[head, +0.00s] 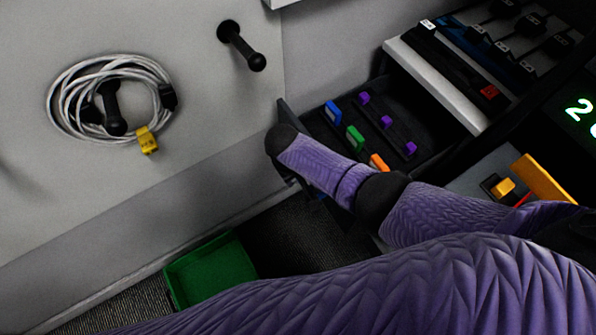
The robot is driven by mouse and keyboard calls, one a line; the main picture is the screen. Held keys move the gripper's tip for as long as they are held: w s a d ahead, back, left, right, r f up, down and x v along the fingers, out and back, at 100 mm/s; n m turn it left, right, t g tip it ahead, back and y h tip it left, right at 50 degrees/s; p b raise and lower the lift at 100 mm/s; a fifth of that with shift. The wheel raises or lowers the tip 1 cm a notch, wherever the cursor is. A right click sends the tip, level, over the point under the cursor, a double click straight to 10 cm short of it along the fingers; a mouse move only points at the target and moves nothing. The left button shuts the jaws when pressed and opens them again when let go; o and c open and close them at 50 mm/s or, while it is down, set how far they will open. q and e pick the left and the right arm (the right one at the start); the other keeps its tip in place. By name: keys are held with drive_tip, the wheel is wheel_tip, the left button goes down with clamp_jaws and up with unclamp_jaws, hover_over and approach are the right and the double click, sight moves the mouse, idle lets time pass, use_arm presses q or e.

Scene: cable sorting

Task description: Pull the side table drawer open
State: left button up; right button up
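The side table drawer (397,123) is dark and stands open, sticking out to the left from under the table's light top (437,84). Its inside shows, with blue (333,112), green (355,138), orange (378,162) and several purple pieces in it. My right arm, in a purple sleeve, comes in from the lower right and crosses over the drawer's near side. Its black wrist end (281,139) is at the drawer's front panel (296,119). The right gripper's fingers are hidden or lost in dark shapes below the wrist, so contact is unclear. My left gripper is not in view.
A coiled white cable (68,88) with a yellow tag (147,140) hangs on a wall peg. Another black peg (242,47) is bare. A green tray (211,270) sits low at the wall's foot. Dark cables or adapters lie on the tabletop. An orange-yellow part (541,179) stands at right.

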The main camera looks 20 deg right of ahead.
use_arm(q)
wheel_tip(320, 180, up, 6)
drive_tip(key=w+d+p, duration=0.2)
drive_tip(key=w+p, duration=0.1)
drive_tip(key=p, duration=0.3)
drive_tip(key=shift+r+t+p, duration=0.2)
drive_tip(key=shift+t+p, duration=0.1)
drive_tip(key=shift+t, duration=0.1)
use_arm(e)
wheel_tip(320, 180, up, 10)
drive_tip(key=a, duration=0.1)
drive_tip(key=shift+s+a, duration=0.3)
drive_tip(key=shift+a, duration=0.1)
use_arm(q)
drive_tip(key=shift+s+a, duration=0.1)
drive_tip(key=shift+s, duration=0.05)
use_arm(e)
drive_tip(key=shift+f, duration=0.15)
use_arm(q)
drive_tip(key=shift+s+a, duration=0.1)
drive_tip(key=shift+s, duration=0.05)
